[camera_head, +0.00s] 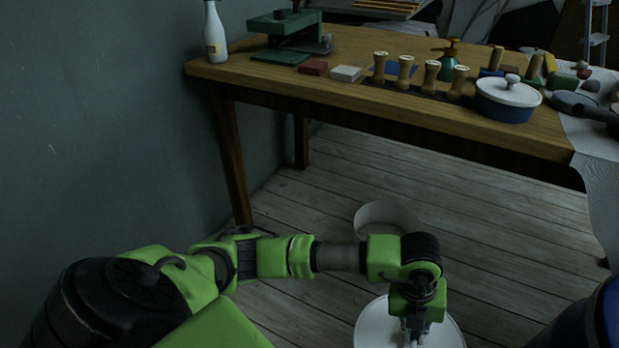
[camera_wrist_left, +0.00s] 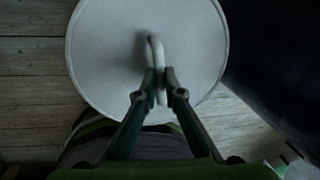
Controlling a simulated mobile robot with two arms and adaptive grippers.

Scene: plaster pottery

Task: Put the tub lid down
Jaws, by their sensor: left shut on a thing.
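The tub lid (camera_head: 376,328) is a round, flat white disc with a raised loop handle. It shows at the bottom of the head view, cut off by the frame edge, and fills the upper middle of the left wrist view (camera_wrist_left: 108,50). My left gripper (camera_head: 414,326) is above the lid. In the left wrist view its two fingers (camera_wrist_left: 162,86) are closed on the lid's handle. A white, round-walled open container (camera_head: 372,215), perhaps the tub, stands on the floor beyond my left arm, which hides its lower part. My right gripper is out of view.
A wooden table (camera_head: 350,104) stands behind, holding a bottle (camera_head: 214,35), a green press (camera_head: 284,28), several wooden-handled tools and a blue pot with a white lid (camera_head: 507,100). A dark blue rounded thing (camera_head: 608,312) is at lower right. Plank floor (camera_head: 500,235) is clear between.

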